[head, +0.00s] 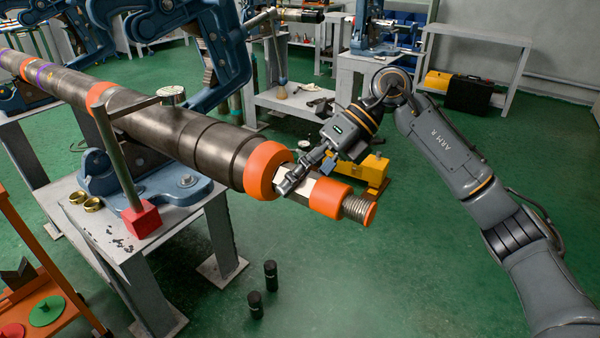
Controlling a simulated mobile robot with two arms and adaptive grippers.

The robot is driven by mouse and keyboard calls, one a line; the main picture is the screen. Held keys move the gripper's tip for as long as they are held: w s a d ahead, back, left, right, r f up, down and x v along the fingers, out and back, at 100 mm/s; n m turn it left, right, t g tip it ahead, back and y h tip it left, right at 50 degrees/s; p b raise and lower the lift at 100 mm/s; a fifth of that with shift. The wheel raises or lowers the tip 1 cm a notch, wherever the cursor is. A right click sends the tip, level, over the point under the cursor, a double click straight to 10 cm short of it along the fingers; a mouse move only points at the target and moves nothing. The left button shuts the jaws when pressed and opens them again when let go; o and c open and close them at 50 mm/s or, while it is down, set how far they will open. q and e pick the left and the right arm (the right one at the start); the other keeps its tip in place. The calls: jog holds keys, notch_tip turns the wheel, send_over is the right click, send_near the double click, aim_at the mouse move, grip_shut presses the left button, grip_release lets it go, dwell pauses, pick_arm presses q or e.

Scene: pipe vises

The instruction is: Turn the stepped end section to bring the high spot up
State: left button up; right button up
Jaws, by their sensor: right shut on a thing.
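A long dark pipe (190,132) runs from the upper left to the middle, with several orange bands. At its near end is a wide orange collar (265,169). Beyond it the stepped end section (328,194) narrows, with a pale part, an orange band and a threaded tip (357,208). My right gripper (292,180) is shut on the pale part of the stepped end section, just past the wide collar. The gripper hides some of that part. I cannot make out a high spot mark. My left gripper is not in view.
A blue pipe vise (155,185) stands on a grey stand (92,228), with an upright post and red block (142,219) beside it. Two black cylinders (263,290) stand on the green floor. A yellow block (374,172) is behind the end section. Floor below is mostly clear.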

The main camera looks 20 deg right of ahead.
jog(key=t+h+p, duration=0.1)
jog(key=h, duration=0.2)
jog(key=shift+n+t, duration=0.4)
jog(key=shift+t+h, duration=0.3)
jog(key=shift+h, duration=0.2)
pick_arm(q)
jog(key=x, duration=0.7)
pick_arm(e)
jog(key=shift+h, duration=0.3)
jog(key=shift+n+t+h, duration=0.3)
jog(key=shift+t+h, duration=0.1)
jog(key=shift+t, duration=0.1)
jog(key=shift+f+h, duration=0.1)
jog(key=shift+h, duration=0.2)
jog(key=shift+n+t+h+b, duration=0.4)
jog(key=shift+t+h+b, duration=0.4)
jog(key=shift+t+h, duration=0.35)
pick_arm(q)
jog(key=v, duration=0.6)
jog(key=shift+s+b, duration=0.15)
jog(key=shift+b, duration=0.3)
pick_arm(e)
jog(key=shift+t+h, duration=0.45)
